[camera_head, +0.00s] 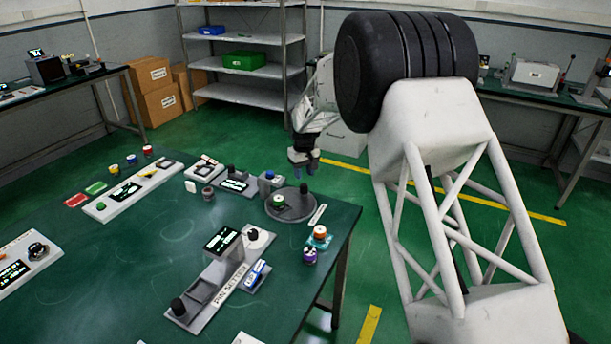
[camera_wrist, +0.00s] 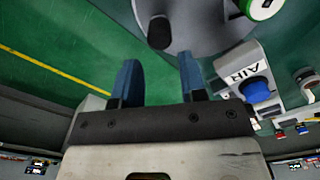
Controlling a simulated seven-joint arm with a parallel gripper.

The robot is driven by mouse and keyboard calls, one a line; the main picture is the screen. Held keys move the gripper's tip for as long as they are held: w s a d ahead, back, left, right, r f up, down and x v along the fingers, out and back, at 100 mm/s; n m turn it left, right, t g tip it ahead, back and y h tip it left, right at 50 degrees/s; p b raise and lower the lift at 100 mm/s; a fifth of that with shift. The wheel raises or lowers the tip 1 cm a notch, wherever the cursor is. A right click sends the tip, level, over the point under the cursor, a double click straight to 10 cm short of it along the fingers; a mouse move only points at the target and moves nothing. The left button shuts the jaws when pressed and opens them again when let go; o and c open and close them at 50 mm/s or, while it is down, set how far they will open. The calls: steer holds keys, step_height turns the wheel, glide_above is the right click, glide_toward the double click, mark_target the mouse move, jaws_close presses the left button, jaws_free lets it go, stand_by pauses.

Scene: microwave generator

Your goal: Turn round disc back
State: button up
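The round grey disc (camera_head: 291,213) lies flat near the right edge of the green table. A dark upright knob (camera_head: 304,189) and a green-and-white cylinder (camera_head: 278,201) stand on it. In the wrist view part of the disc (camera_wrist: 203,28) shows at the top, with the dark knob (camera_wrist: 159,32) near its rim and the green-and-white cylinder cut off by the top edge. My gripper (camera_head: 303,166) is beyond the disc's far side and apart from it. In the wrist view its two blue fingers (camera_wrist: 160,78) are spread with nothing between them.
An AIR block (camera_wrist: 251,80) with a blue button stands beside the disc. A purple-banded cylinder (camera_head: 310,256) and an orange-topped one (camera_head: 319,234) stand at the table's right edge. The PIN SETTER station (camera_head: 213,280) is in front.

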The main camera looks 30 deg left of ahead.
steer(key=shift+s+d, duration=0.2)
steer(key=c, duration=0.5)
steer(key=shift+s+d+m+y, duration=0.2)
steer(key=shift+m+y, duration=0.2)
steer(key=shift+y, duration=0.1)
jaws_close()
steer(key=s+d+r+m+t+y, duration=0.1)
steer(key=s+d+m+y, duration=0.1)
steer(key=d+m+y, duration=0.2)
steer(key=s+d+m+t+y, duration=0.2)
steer(key=d+m+y, duration=0.1)
steer(key=d+m, duration=0.6)
steer(key=shift+s+d+r+m+t+y, duration=0.3)
steer(key=shift+s+r+m+y, duration=0.1)
steer(key=shift+m, duration=0.4)
